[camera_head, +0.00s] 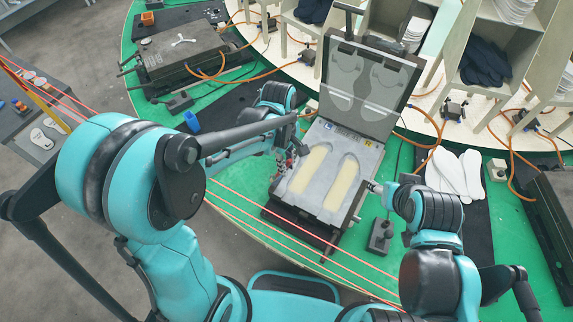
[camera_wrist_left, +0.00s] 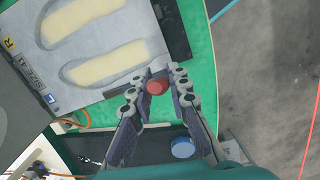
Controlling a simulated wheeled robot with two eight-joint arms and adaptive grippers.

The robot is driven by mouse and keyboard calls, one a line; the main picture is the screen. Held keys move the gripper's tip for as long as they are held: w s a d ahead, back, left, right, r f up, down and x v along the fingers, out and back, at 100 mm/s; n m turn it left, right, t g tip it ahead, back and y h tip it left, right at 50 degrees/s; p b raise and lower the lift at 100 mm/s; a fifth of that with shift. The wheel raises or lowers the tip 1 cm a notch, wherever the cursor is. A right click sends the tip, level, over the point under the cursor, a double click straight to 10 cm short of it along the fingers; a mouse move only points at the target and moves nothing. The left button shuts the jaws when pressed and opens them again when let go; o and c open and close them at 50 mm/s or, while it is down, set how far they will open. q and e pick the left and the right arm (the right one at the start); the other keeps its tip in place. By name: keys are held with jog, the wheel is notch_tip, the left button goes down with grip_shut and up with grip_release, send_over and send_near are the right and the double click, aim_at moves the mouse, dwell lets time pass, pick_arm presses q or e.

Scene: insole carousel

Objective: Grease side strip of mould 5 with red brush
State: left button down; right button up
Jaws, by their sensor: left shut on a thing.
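The open mould (camera_head: 330,222) lies in front of me with its lid (camera_head: 372,78) raised at the back. Its two foot-shaped hollows hold cream-coloured fill, and L and R labels mark its far edge. It also shows in the left wrist view (camera_wrist_left: 92,84). My left gripper (camera_head: 287,163) is at the mould's left side. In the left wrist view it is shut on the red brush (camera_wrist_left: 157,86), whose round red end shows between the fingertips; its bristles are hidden. My right gripper (camera_head: 373,187) is at the mould's right edge; its fingers are too small to read.
A blue cup (camera_head: 191,122) stands on the dark mat left of the mould. White insoles (camera_head: 455,174) lie on a mat at the right. A closed mould (camera_head: 180,52) is at the back left. Orange hoses and a black pedal-like box (camera_head: 380,235) lie near the mould.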

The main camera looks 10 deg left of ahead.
pick_arm(q)
jog(key=shift+r+p, duration=0.6)
jog(key=shift+r, duration=0.5)
jog(key=shift+r+p, duration=1.15)
jog(key=shift+r, duration=0.4)
jog(key=shift+f, duration=0.1)
jog(key=shift+w+a+f+b, duration=0.1)
jog(key=shift+a+f+b, duration=0.15)
jog(key=shift+f+b, duration=0.75)
